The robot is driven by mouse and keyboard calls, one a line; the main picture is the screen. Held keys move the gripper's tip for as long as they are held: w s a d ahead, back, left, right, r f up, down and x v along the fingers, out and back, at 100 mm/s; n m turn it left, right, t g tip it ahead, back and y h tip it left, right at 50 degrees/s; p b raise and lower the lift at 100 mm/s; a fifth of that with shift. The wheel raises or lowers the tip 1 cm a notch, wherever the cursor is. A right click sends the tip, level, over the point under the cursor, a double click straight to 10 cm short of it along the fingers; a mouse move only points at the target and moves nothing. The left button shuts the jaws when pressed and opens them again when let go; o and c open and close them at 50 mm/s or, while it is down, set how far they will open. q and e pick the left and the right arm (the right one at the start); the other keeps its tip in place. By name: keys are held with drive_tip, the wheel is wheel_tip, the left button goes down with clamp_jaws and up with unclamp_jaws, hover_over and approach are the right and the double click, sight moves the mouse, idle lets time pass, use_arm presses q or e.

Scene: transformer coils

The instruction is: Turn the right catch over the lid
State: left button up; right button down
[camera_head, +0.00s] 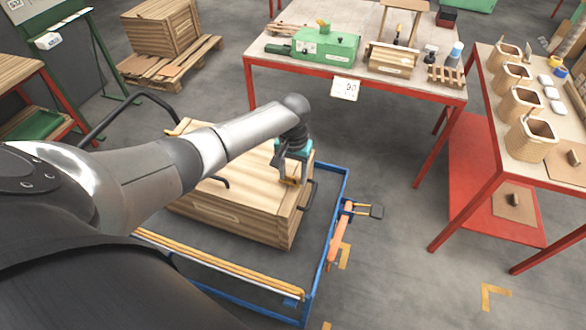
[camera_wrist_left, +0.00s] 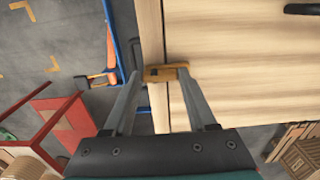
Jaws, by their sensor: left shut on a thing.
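A wooden crate (camera_head: 235,217) with a flat wooden lid (camera_head: 240,165) stands on a blue-framed cart. The right catch (camera_wrist_left: 165,73) is a small yellow-brown bar with a dark spot, at the lid's edge in the left wrist view. It lies crosswise over the seam between the narrow rim (camera_wrist_left: 152,30) and the lid (camera_wrist_left: 240,75). My left gripper (camera_head: 290,180) is shut on it, one finger at each end; its fingers also show in the left wrist view (camera_wrist_left: 163,76). In the head view the gripper partly hides the catch. My right gripper is not in view.
Black handles sit on the lid (camera_head: 217,181) and on the crate's side (camera_head: 310,194). Another yellow-brown piece (camera_head: 178,127) shows at the crate's far left corner. The blue cart frame (camera_head: 326,240) surrounds the crate. Open floor (camera_head: 390,265) lies to the right, before the red-legged tables.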

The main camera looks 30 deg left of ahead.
sight(293, 178)
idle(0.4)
use_arm(q)
drive_tip(key=o, duration=1.4)
drive_tip(key=shift+c, duration=0.2)
drive_tip(key=shift+r, duration=0.1)
wheel_tip(293, 178, up, 15)
drive_tip(key=shift+p, duration=0.35)
